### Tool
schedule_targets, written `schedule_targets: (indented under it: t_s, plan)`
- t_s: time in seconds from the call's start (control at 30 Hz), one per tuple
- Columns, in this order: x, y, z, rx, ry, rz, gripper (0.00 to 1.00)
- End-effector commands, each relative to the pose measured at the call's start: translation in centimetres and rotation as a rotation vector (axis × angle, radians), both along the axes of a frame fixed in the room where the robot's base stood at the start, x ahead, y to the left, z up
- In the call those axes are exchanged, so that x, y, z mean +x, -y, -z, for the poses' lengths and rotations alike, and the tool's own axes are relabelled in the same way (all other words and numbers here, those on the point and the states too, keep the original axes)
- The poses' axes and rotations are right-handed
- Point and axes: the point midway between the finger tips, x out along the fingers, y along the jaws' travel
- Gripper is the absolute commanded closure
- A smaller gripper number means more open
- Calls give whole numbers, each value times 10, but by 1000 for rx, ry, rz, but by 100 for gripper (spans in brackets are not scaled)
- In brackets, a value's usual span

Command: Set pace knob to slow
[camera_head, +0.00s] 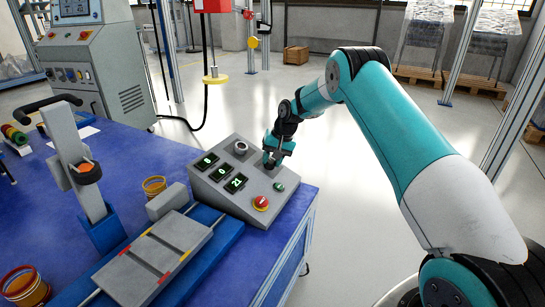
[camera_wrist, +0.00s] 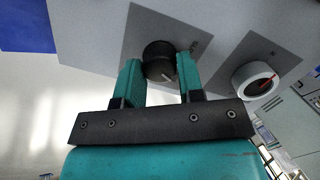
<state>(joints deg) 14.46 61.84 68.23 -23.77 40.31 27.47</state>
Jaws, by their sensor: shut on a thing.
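A grey sloped control box (camera_head: 228,200) stands near the right end of the blue table. My gripper (camera_head: 272,158) is at its upper right corner. In the wrist view, my gripper (camera_wrist: 160,78) has its teal fingers on either side of a black round knob (camera_wrist: 160,58) and is shut on it. The knob sits on a dark square plate and has a pale pointer line. A second, white knob (camera_wrist: 255,80) with a red pointer is beside it; it also shows in the head view (camera_head: 240,147).
The box also carries green-lit displays (camera_head: 221,172), a green button (camera_head: 279,187) and a red stop button (camera_head: 261,202). A grey fixture with a plate (camera_head: 150,262) is to its left on the blue table (camera_head: 128,165). Open floor lies to the right.

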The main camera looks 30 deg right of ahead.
Motion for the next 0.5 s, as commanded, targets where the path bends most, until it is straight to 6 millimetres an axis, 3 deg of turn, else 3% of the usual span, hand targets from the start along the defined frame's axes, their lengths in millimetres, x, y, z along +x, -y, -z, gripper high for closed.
schedule_targets:
  t_s: [0.5]
  plan:
    - [1,-2,-3,-150,99,-446,89]
